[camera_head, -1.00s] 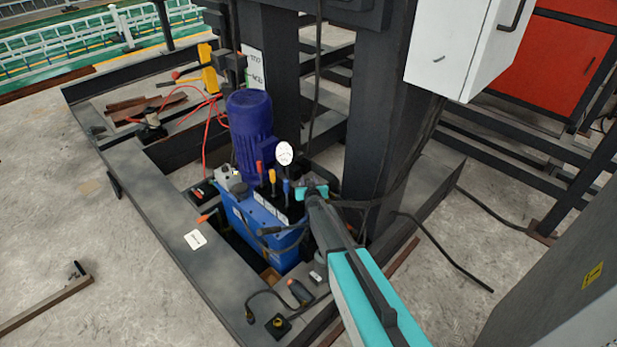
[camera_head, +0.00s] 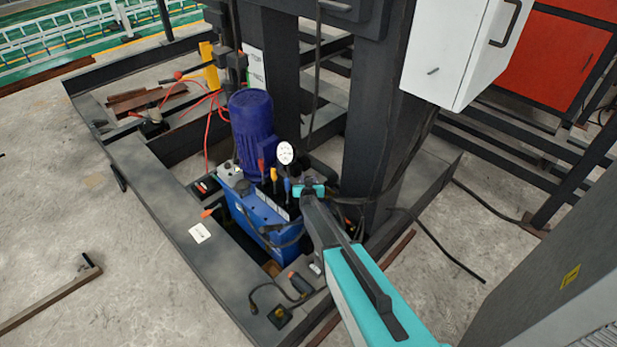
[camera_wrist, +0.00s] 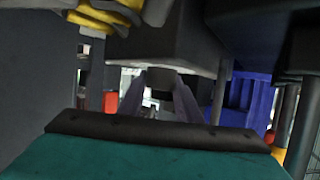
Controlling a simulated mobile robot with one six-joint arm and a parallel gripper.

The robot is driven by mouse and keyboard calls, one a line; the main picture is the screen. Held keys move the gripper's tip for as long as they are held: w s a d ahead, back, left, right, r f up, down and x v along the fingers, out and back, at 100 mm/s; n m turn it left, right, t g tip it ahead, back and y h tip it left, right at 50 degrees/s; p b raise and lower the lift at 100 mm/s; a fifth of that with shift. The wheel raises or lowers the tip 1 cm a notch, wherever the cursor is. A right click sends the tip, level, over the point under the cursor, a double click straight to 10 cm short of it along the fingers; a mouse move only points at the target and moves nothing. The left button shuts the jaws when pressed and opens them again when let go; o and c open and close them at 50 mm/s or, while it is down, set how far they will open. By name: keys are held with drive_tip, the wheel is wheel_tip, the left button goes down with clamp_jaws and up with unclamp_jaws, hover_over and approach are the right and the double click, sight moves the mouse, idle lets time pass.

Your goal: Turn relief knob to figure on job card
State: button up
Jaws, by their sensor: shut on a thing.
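The blue hydraulic power unit (camera_head: 270,236) stands in a dark steel frame, with a purple-blue motor (camera_head: 252,125) at its back. A round white gauge (camera_head: 285,153) stands beside the motor; its reading is too small to tell. A white card (camera_head: 200,232) lies on the frame's left beam; its writing is not legible. My gripper (camera_head: 308,190) is at the right side of the power unit, below the gauge. In the wrist view its two fingers are closed on a dark, stubby knob (camera_wrist: 161,80). The knob's markings are not visible, and my arm hides it in the head view.
Yellow and blue lever handles (camera_head: 274,175) stand just left of my gripper. A dark column (camera_head: 375,150) rises close on the right, with a white cabinet (camera_head: 462,50) above. Cables hang around the unit. Open concrete floor (camera_head: 60,200) lies left.

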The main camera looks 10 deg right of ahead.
drive_tip(key=shift+a+r+p, duration=0.15)
drive_tip(key=shift+r+p, duration=0.05)
drive_tip(key=shift+p, duration=0.65)
drive_tip(key=shift+s+f, duration=0.2)
drive_tip(key=shift+f, duration=0.15)
drive_tip(key=o, duration=0.9)
drive_tip(key=shift+o, duration=0.7)
drive_tip(key=shift+r, duration=0.1)
drive_tip(key=shift+s+r+m, duration=0.1)
drive_tip(key=shift+m, duration=0.2)
drive_tip(key=b+v, duration=0.3)
drive_tip(key=v, duration=1)
drive_tip(key=shift+s+a, duration=0.2)
drive_tip(key=shift+a, duration=0.05)
